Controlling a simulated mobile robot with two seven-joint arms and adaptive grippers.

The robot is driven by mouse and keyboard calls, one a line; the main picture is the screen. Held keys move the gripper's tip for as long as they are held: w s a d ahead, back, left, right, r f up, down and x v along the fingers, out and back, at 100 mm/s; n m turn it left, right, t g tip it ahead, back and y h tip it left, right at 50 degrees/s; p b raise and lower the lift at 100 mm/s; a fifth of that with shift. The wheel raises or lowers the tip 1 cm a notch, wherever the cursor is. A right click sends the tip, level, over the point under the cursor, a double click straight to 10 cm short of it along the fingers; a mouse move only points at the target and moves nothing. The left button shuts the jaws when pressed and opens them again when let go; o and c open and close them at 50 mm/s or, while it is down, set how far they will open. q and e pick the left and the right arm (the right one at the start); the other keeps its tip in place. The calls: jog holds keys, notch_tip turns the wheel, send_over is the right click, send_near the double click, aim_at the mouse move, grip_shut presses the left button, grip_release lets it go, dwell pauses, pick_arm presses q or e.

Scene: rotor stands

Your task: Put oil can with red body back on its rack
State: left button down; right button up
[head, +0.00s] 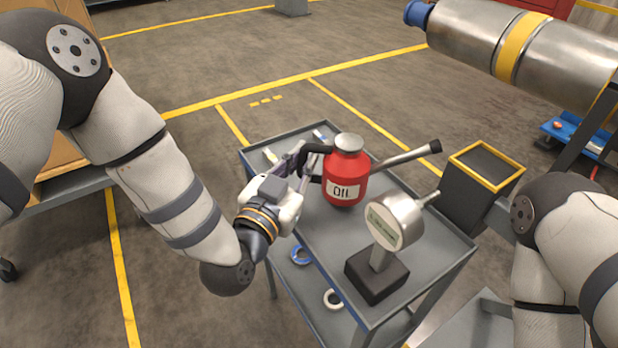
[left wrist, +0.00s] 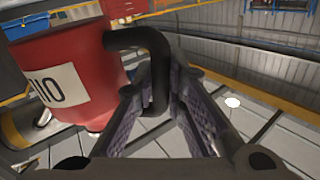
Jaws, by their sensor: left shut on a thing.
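The oil can (head: 345,178) has a red body, a grey cap, a black handle, a long spout and a white OIL label. It is upright over the grey cart top; I cannot tell whether it touches it. My left gripper (head: 300,160) is at the can's left side, shut on its black handle. In the left wrist view the handle (left wrist: 158,70) runs down between the fingers, with the red body (left wrist: 85,65) to the left. A dark box with a yellow rim (head: 458,160) stands at the cart's right end; I cannot tell if it is the rack. My right gripper is out of view.
A round gauge on a black base (head: 376,280) stands on the cart (head: 330,255), right of and nearer than the can. Tape rolls (head: 334,299) lie on the lower shelf. A large metal cylinder (head: 530,45) hangs at upper right. The floor behind the cart is clear.

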pick_arm(q)
notch_tip(320, 180, down, 3)
jog(key=shift+f, duration=0.1)
jog(key=shift+r, duration=0.2)
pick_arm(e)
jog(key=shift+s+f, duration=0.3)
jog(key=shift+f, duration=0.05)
pick_arm(q)
jog(key=shift+f, duration=0.1)
jog(key=c, duration=2.1)
grip_release()
jog(key=shift+f, duration=0.15)
jog(key=o, duration=0.5)
jog(key=shift+c, duration=0.2)
